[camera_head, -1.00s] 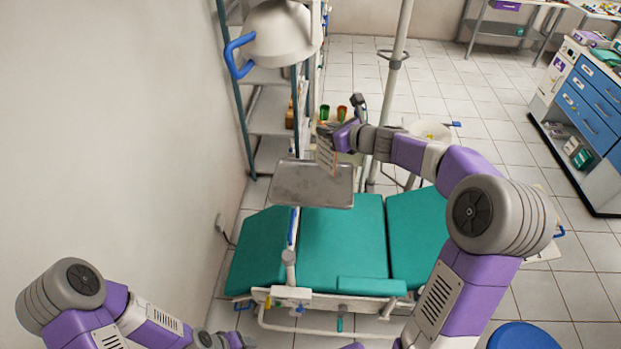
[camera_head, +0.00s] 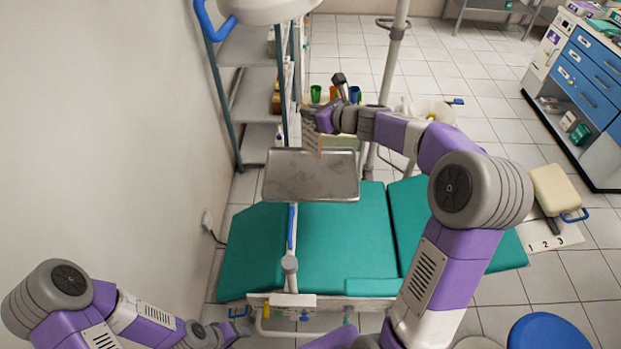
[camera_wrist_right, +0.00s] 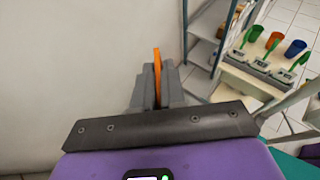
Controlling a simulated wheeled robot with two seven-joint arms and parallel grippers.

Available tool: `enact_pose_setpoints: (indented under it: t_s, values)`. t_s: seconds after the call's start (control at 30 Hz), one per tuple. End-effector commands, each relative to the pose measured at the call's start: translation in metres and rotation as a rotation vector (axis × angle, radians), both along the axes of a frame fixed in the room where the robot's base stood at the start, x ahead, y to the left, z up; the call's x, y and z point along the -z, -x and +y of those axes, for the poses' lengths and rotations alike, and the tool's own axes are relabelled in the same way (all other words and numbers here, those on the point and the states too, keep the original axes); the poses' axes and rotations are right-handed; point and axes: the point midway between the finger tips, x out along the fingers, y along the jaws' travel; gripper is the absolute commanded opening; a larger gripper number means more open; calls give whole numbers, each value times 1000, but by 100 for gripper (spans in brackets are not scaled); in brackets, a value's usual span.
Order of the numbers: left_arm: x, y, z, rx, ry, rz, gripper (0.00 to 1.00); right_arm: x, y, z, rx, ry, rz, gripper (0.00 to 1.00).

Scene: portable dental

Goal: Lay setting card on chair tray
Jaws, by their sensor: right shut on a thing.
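The setting card (camera_head: 320,145) is in my right gripper (camera_head: 318,124), above the far edge of the chair tray. It shows nearly edge-on as a thin pale and orange strip. In the right wrist view, its orange edge (camera_wrist_right: 157,70) stands upright between the shut grey fingers (camera_wrist_right: 157,88). The chair tray (camera_head: 300,180) is a bare grey metal tray over the green chair. A gap between card and tray cannot be judged exactly. My left gripper (camera_head: 238,328) is low at the bottom of the head view, its fingers not clear.
The green dental chair (camera_head: 345,235) lies below the tray. A grey shelf rack (camera_head: 255,105) stands at the wall on the left. A pale pole (camera_head: 392,70) rises behind the tray. Coloured cups (camera_head: 316,94) stand just beyond my right gripper. A blue stool (camera_head: 545,333) is at bottom right.

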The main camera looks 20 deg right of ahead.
Motion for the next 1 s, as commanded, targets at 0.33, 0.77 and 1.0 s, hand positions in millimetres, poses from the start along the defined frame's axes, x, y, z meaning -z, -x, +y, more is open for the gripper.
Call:
enact_pose_setpoints:
  t_s: [0.33, 0.77, 1.0]
  values:
    - [31, 0, 0, 0, 0, 0, 61, 51, 0, 0, -1, -1, 0, 0]
    - [59, 0, 0, 0, 0, 0, 61, 102, 0, 0, -1, -2, -1, 0]
    - [57, 0, 0, 0, 0, 0, 61, 101, 0, 0, 0, 0, -1, 0]
